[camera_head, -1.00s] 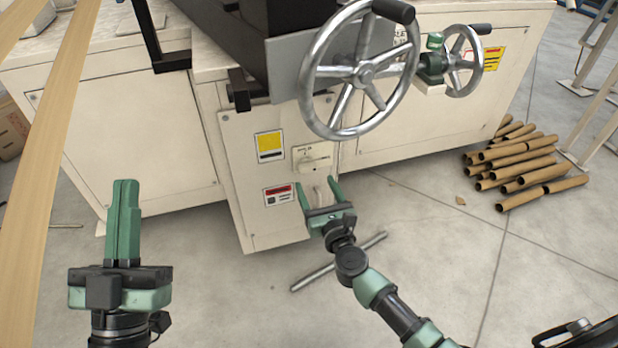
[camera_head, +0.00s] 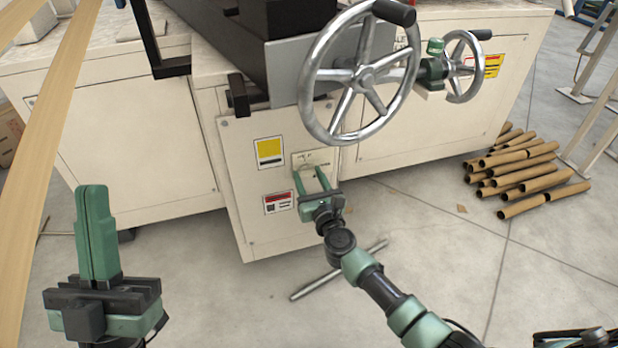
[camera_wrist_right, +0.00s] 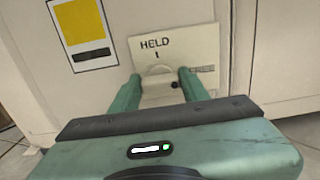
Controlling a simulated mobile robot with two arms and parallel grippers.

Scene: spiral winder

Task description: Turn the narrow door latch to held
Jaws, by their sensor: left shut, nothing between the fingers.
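The narrow door latch is a cream turn-knob on a light plate (camera_head: 327,160) low on the machine's narrow front door. In the right wrist view the plate (camera_wrist_right: 200,45) reads "HELD" at top with a short mark below. The cream knob (camera_wrist_right: 158,88) shows partly below that mark; its lower part is hidden by my gripper. My right gripper (camera_head: 310,171) is open, its green fingers on either side of the knob; I cannot tell whether they touch it. My left gripper (camera_head: 92,190) is shut and empty, upright at the left, away from the machine.
A large handwheel (camera_head: 360,75) juts out above the latch, with a smaller handwheel (camera_head: 463,68) to its right. A yellow label (camera_head: 269,151) and a red-topped label (camera_head: 278,202) are on the door. Several cardboard tubes (camera_head: 525,170) lie on the floor at right.

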